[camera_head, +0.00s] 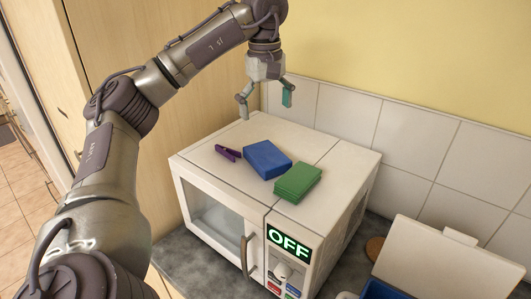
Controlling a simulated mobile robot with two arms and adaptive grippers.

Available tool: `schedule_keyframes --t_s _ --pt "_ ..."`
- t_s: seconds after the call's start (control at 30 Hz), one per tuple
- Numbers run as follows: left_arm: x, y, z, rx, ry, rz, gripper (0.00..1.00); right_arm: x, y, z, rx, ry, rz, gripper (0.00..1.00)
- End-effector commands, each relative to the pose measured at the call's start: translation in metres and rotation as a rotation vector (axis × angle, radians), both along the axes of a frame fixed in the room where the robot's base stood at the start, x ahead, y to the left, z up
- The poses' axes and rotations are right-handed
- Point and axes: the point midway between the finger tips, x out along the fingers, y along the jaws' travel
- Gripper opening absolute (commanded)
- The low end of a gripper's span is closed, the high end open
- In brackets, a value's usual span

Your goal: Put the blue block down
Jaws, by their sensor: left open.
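The blue block (267,159) lies on top of the white microwave (226,139), and nothing holds it. My left gripper (265,99) is open and empty above the back left part of the microwave top, above and apart from the blue block. My right gripper is not in this view.
A green block (298,182) lies next to the blue block on the microwave top. A small purple clip-like object (228,153) lies to its left. A white open lid (447,262) with a blue container (382,290) stands at the lower right. A tiled wall (408,137) is behind.

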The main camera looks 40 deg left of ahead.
Motion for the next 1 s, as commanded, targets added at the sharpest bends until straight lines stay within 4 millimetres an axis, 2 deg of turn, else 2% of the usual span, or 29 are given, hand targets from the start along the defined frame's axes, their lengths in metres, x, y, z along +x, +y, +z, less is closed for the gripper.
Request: schedule_keyframes --t_s 0.17,0.27,0.6,0.7,0.87,1.0 --pt "0.000 -0.003 0.006 0.079 0.015 0.011 1.00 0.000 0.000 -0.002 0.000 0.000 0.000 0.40" --pt "0.000 -0.003 0.001 0.094 0.021 0.015 1.00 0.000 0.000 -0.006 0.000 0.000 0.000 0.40" --pt "0.002 0.003 -0.064 0.093 0.026 0.015 1.00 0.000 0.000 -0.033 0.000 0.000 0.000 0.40" --pt "0.002 0.005 -0.075 0.093 0.024 0.014 1.00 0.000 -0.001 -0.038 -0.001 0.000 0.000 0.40" --pt "0.003 0.006 -0.082 0.094 0.022 0.015 1.00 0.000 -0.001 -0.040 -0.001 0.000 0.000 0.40" --pt "0.004 0.004 -0.099 0.092 0.025 0.014 1.00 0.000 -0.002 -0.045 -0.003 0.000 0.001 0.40"
